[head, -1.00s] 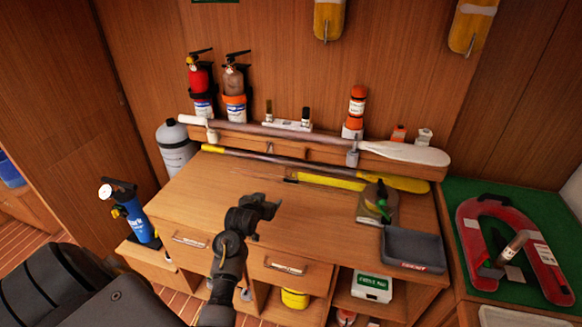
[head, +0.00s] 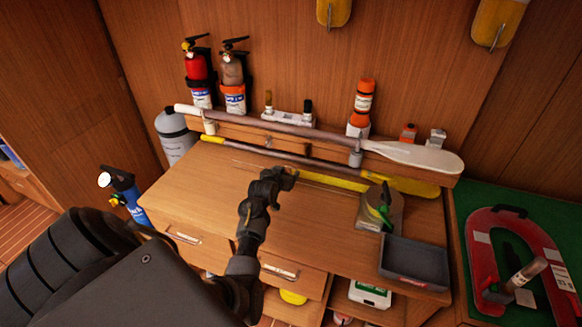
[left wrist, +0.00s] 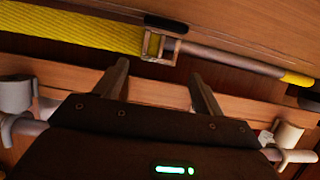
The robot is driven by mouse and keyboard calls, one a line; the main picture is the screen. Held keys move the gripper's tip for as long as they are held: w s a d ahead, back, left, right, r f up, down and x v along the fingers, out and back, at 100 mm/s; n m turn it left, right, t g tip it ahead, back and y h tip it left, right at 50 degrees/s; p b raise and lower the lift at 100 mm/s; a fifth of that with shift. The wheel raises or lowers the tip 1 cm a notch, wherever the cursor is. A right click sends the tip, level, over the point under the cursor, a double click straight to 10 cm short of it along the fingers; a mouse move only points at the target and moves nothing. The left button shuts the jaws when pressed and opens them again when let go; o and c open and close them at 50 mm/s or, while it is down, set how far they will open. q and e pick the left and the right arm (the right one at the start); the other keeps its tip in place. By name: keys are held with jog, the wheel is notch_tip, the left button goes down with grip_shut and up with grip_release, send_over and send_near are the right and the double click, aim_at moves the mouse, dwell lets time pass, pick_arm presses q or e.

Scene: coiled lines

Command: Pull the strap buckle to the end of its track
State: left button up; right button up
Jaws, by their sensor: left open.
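The strap buckle (left wrist: 160,46) is a small metal frame in the left wrist view, with yellow webbing showing through it. A wide yellow strap (left wrist: 75,30) runs from it to the left there. In the head view the yellow strap (head: 335,181) lies along the back of the desk, to the right of my gripper. My left gripper (head: 283,174) is open and empty. In the left wrist view its two fingers (left wrist: 159,70) point toward the buckle, which appears just beyond their tips; contact cannot be told. In the head view the gripper hides the buckle. My right gripper is out of view.
A yellow-tipped paddle (head: 280,158) lies behind the strap, and a white-bladed one (head: 412,157) rests on brackets above. A device with a green lever (head: 380,208) and a grey tray (head: 415,262) stand at the right. The desk's left part (head: 200,190) is clear.

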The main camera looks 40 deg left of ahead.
aim_at(290, 168)
pick_arm(q)
jog(key=x, duration=0.4)
jog(key=shift+w, duration=0.2)
jog(key=shift+w+a+f, duration=0.2)
jog(key=shift+w+f, duration=0.1)
jog(key=shift+w, duration=0.25)
jog(key=shift+w+a+f, duration=0.15)
jog(key=shift+w, duration=0.2)
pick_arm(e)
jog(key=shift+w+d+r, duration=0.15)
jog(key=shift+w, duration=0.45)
pick_arm(q)
jog(key=c, duration=1.3)
jog(key=shift+c, duration=0.4)
